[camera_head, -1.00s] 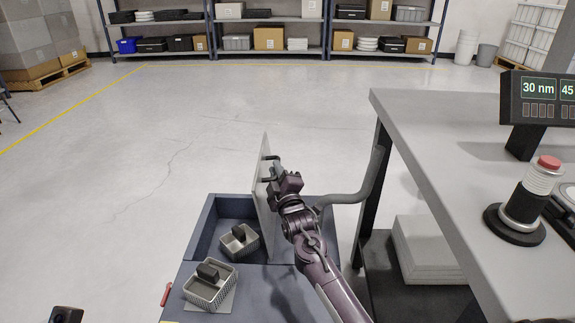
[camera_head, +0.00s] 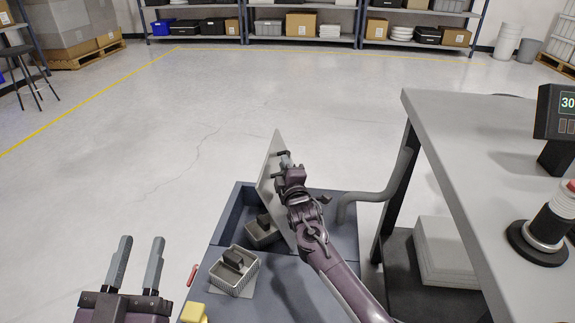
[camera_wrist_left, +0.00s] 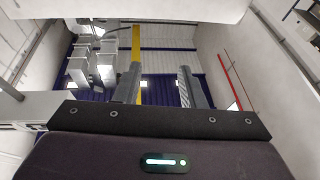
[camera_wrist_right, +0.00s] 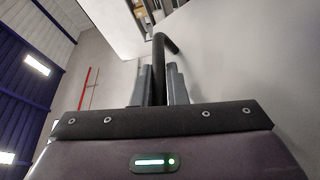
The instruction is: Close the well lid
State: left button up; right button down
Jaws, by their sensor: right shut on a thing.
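The well lid (camera_head: 268,185) is a grey flat panel, tilted steeply to the left over the dark blue well (camera_head: 228,215). My right gripper (camera_head: 284,170) is shut on the lid's black handle (camera_wrist_right: 159,65), at the lid's right face. The handle passes between its fingers in the right wrist view. A grey basket (camera_head: 262,236) with a dark block sits inside the well, partly hidden by the lid. My left gripper (camera_head: 140,245) is open and empty at lower left, apart from the well; its spread fingers also show in the left wrist view (camera_wrist_left: 160,78).
A second grey basket (camera_head: 232,280) with a dark block stands on the deck in front of the well. A red handle (camera_head: 192,275) and a yellow piece (camera_head: 194,313) are near the deck's left edge. A grey workbench (camera_head: 470,150) stands at right.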

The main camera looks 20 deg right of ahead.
dwell(0.3)
